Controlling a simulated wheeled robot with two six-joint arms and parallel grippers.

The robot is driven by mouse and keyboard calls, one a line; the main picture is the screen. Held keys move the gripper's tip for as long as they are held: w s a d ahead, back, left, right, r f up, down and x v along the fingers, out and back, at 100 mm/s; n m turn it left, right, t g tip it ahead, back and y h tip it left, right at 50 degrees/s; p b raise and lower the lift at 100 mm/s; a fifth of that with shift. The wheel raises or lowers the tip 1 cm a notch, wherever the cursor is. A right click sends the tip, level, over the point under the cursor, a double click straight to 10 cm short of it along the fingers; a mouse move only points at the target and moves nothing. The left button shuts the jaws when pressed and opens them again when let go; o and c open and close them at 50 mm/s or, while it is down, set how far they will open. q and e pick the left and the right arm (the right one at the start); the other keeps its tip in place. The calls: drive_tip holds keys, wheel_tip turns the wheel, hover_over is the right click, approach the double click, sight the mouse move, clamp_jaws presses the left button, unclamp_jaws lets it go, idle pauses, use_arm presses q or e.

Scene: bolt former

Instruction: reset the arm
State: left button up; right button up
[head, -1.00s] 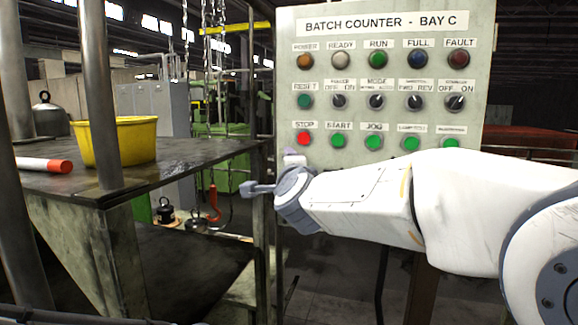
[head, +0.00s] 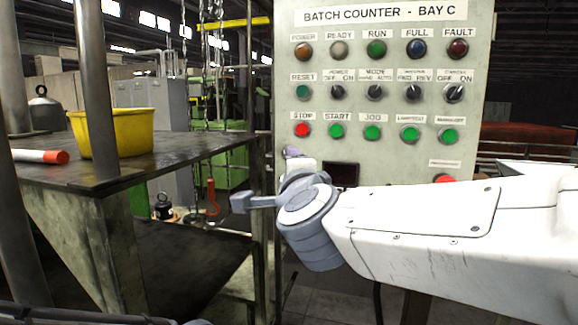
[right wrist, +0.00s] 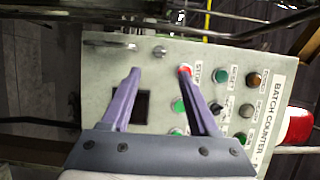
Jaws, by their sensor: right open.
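The pale "BATCH COUNTER - BAY C" panel (head: 390,160) stands ahead with rows of lamps, switches and buttons. Its left column holds a green RESET button (head: 303,92) above a red STOP button (head: 303,130). A dark display window (head: 342,174) sits lower down; it also shows in the right wrist view (right wrist: 143,104). My right arm crosses the head view, its wrist low before the panel's left part. In the right wrist view my right gripper (right wrist: 160,71) is open and empty, fingers spread over the panel. My left gripper is out of view.
A dark metal table (head: 185,150) at the left carries a yellow tub (head: 118,135) and a red-and-white cylinder (head: 40,156). Upright posts stand there. A red button (head: 445,178) shows at the panel's lower right, just above my right arm.

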drive_tip(key=shift+s, duration=0.1)
drive_tip(key=d+f+n+g, duration=0.2)
drive_tip(key=f+n, duration=0.2)
drive_tip(key=f, duration=0.3)
drive_tip(key=d+f+n+g+y, duration=0.1)
drive_tip(key=f+n+g, duration=0.15)
drive_tip(key=f, duration=0.45)
drive_tip(key=d+f+n+g, duration=0.2)
drive_tip(key=f+n, duration=0.2)
drive_tip(key=f, duration=0.3)
drive_tip(key=s+d+f+n+g+h, duration=0.1)
drive_tip(key=s+d+f+n+g, duration=0.25)
drive_tip(key=s+d+f, duration=0.45)
drive_tip(key=s+d+f+n+g+h, duration=0.1)
drive_tip(key=s+d+f+n+g, duration=0.2)
drive_tip(key=s+f+g, duration=0.45)
drive_tip(key=s+a+r+n, duration=0.3)
drive_tip(key=s+a+n, duration=0.4)
drive_tip(key=s+a, duration=0.6)
drive_tip(key=shift+s+r, duration=0.25)
drive_tip(key=shift+r, duration=0.1)
drive_tip(key=shift+g, duration=0.25)
